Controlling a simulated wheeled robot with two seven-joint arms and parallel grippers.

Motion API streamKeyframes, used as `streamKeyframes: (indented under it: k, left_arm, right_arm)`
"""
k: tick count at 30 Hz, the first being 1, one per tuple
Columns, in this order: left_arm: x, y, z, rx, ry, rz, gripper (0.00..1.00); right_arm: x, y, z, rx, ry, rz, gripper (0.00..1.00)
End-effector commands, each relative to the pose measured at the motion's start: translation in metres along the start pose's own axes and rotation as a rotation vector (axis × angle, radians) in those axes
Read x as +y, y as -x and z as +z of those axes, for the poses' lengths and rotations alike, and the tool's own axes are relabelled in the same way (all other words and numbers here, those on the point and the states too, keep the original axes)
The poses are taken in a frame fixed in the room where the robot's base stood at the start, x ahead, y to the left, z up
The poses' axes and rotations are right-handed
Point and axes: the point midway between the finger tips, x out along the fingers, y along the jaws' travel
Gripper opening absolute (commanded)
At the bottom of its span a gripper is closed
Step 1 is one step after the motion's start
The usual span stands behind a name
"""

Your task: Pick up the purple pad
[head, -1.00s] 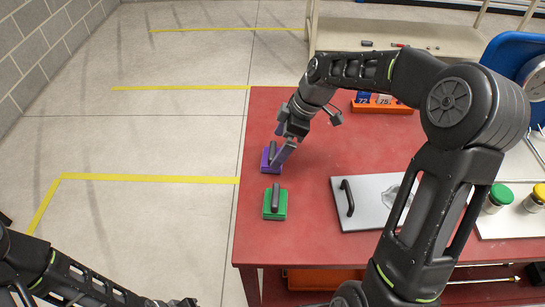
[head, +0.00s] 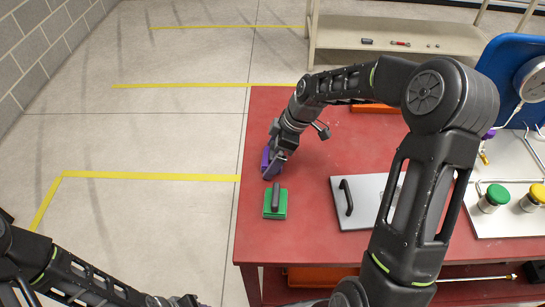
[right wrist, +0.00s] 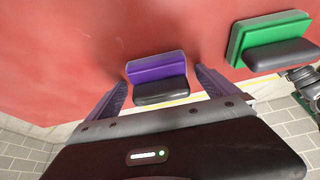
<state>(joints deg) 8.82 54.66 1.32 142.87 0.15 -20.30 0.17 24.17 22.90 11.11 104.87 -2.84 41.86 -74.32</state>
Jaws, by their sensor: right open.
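The purple pad (head: 266,158) lies on the red table near its left edge, mostly hidden by my right gripper in the head view. In the right wrist view the purple pad (right wrist: 157,68) has a dark handle (right wrist: 160,91) and sits between my two fingers. My right gripper (head: 273,166) is open, with one finger on each side of the pad; it also shows in the right wrist view (right wrist: 160,88). My left gripper (head: 186,301) is only partly in view at the bottom edge.
A green pad (head: 275,203) with a dark handle lies just in front of the purple one. A grey plate with a handle (head: 346,197) lies to the right on the red table (head: 300,235). Green (head: 497,194) and yellow (head: 537,195) knobs stand farther right.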

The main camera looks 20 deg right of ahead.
Motion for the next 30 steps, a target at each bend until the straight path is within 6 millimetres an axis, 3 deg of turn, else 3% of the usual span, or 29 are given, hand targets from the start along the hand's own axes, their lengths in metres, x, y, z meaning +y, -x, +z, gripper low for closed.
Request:
streamKeyframes:
  k: [5, 30]
  left_arm:
    - [0.0001, 0.0, 0.0, 0.0, 0.0, 0.0, 0.36]
    - [0.0001, 0.0001, 0.0, 0.0, 0.0, 0.0, 0.36]
  right_arm:
    - [0.0001, 0.0002, 0.0, 0.0, 0.0, 0.0, 0.97]
    - [0.0002, 0.0004, -0.0001, 0.0, 0.0, 0.0, 0.32]
